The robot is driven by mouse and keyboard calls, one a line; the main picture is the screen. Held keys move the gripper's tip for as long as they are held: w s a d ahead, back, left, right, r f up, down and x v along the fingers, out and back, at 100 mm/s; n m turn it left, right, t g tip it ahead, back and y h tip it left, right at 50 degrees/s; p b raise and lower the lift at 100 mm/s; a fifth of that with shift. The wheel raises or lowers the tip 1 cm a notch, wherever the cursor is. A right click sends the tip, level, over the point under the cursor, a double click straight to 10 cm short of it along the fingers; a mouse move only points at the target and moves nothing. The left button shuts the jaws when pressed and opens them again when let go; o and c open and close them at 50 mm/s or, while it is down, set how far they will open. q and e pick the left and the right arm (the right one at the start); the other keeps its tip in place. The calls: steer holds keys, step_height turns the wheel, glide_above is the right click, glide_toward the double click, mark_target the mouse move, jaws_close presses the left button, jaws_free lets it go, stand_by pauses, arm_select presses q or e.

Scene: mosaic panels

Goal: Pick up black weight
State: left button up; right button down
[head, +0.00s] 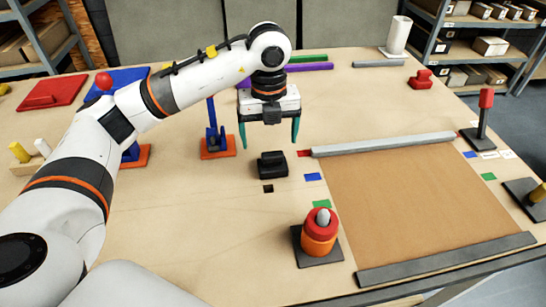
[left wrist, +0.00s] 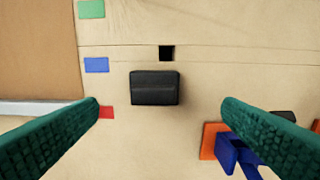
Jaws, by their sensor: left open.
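The black weight (head: 272,165) sits on the wooden table, left of the brown panel. It is a dark block with a raised part on top. In the left wrist view the black weight (left wrist: 155,87) lies ahead of the space between the fingers. My left gripper (head: 270,143) is open and empty, with its two green fingers pointing down above and slightly behind the weight. The fingers also show in the left wrist view (left wrist: 160,118), wide apart and not touching the weight. My right gripper is in neither view.
A blue post on an orange base (head: 217,145) stands left of the gripper. A red and orange stack (head: 320,238) stands nearer, on a dark base. A grey bar (head: 383,144) lies along the brown panel's (head: 420,200) far edge. Small colored squares lie beside the panel.

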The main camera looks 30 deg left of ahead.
mark_target(273, 153)
arm_select(q)
step_height(273, 153, down, 2)
steer(key=shift+s+f, duration=0.15)
steer(key=shift+f, duration=0.05)
steer(key=shift+w+f+p, duration=0.2)
steer(key=shift+f+p, duration=0.2)
steer(key=shift+f, duration=0.25)
steer(key=f, duration=0.1)
steer(key=f+p, duration=0.1)
steer(key=f, duration=0.2)
steer(key=shift+w+d+f+p, duration=0.15)
steer(key=shift+w+d+p, duration=0.1)
steer(key=shift+p, duration=0.1)
steer(key=shift+f, duration=0.35)
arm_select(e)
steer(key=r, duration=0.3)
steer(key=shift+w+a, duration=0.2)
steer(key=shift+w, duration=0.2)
arm_select(q)
steer(key=c, duration=1.6)
steer(key=shift+w, duration=0.15)
steer(key=shift+c, duration=0.5)
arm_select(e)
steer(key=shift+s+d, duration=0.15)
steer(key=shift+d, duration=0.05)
